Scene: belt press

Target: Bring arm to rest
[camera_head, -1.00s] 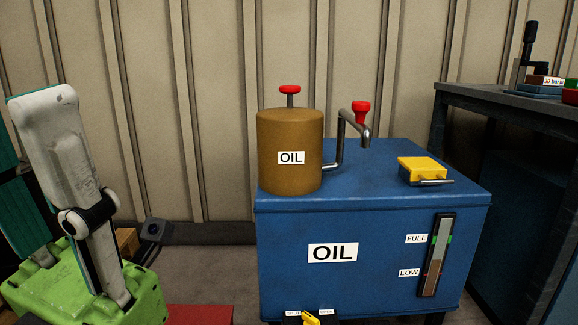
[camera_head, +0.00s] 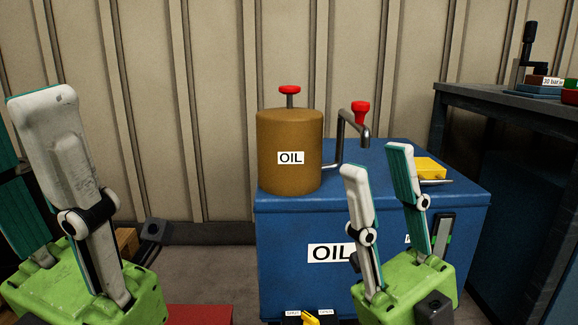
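My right gripper (camera_head: 376,160) stands in front of the blue oil tank (camera_head: 290,225), its two pale, teal-padded fingers pointing up and spread apart with nothing between them. My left gripper (camera_head: 25,135) is at the left edge, large and close to the camera. Its fingers point up and stand apart, and no object shows between them. One of its fingers is partly cut off by the frame edge.
On the tank stand a brown oil drum (camera_head: 290,135) with a red knob, a bent pipe (camera_head: 340,145) with a red handle, and a yellow block (camera_head: 430,167) partly behind my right gripper. A dark bench (camera_head: 500,100) stands right. A yellow lever (camera_head: 311,318) shows low on the tank's front.

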